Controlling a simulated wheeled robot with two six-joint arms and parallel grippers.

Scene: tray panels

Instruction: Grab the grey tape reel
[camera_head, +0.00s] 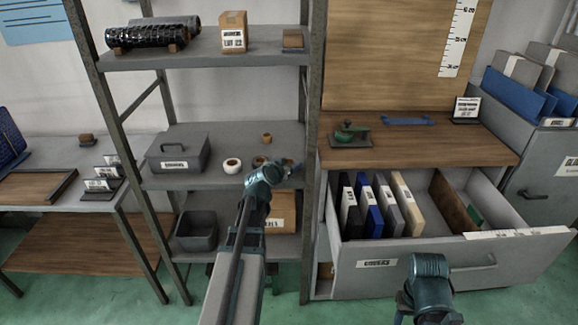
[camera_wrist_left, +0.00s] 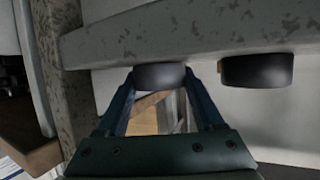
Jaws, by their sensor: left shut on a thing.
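My left gripper (camera_head: 284,168) reaches over the front edge of the middle shelf (camera_head: 205,178). In the left wrist view its two fingers (camera_wrist_left: 160,82) are closed on the sides of a dark grey tape reel (camera_wrist_left: 160,75). The held reel seems still at shelf level; a gap under it cannot be made out. In the head view the gripper largely hides it. A second dark reel (camera_wrist_left: 257,69) stands beside it in the wrist view. A white reel (camera_head: 231,165) sits to the left on the shelf. My right gripper (camera_head: 430,270) is in front of the drawer, its fingers not clear.
A grey toolbox (camera_head: 178,155) stands left on the same shelf, and a small brown piece (camera_head: 266,139) lies behind. The rack post (camera_head: 311,130) is close to the right of my left gripper. An open drawer (camera_head: 380,270) with several binders juts out at right.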

